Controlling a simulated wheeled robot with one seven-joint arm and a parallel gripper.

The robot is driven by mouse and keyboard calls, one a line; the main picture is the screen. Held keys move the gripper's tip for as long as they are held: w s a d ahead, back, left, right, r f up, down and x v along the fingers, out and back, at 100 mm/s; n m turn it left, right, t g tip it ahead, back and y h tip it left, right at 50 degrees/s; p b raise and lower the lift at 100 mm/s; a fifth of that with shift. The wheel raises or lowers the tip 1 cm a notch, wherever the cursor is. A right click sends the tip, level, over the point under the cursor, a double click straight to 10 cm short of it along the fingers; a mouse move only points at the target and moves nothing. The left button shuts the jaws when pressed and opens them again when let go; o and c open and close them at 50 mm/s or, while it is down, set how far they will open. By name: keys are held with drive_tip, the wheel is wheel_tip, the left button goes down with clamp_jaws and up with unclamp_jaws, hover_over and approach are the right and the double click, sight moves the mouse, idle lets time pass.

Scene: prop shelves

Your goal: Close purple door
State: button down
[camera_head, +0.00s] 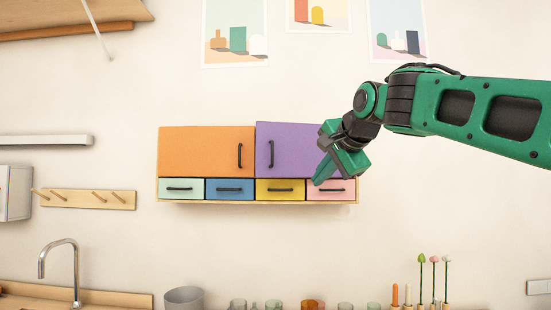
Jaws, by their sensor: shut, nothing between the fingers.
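The purple door (289,146) is on the upper right of a wall cabinet, with a dark vertical handle (271,154) near its left edge. Its top edge sits a little higher than the orange door's (200,148), so it looks slightly ajar, hinged on the right. My gripper (319,178) is shut and empty. In the picture it overlaps the lower right of the purple door and the pink drawer (337,194), hiding the door's right part. I cannot tell whether it touches the door.
Below the doors are mint (170,190), blue (218,190), yellow (268,190) and pink drawers, all looking shut. A peg rail (90,199) is on the left wall. A tap (73,270), a grey bin (184,297) and several jars stand below.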

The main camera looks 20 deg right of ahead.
sight(284, 149)
drive_tip(key=w+a+r+m+t+y, duration=0.15)
drive_tip(key=a+r, duration=0.35)
drive_tip(key=r, duration=0.5)
drive_tip(key=shift+t, duration=0.25)
drive_tip(key=x, duration=0.4)
drive_tip(key=r+x, duration=0.1)
drive_tip(key=x, duration=0.4)
drive_tip(key=r+x, duration=0.1)
drive_tip(key=x, duration=0.3)
drive_tip(key=shift+w+a, duration=0.2)
drive_tip(key=shift+w, duration=0.3)
drive_tip(key=shift+d, duration=0.1)
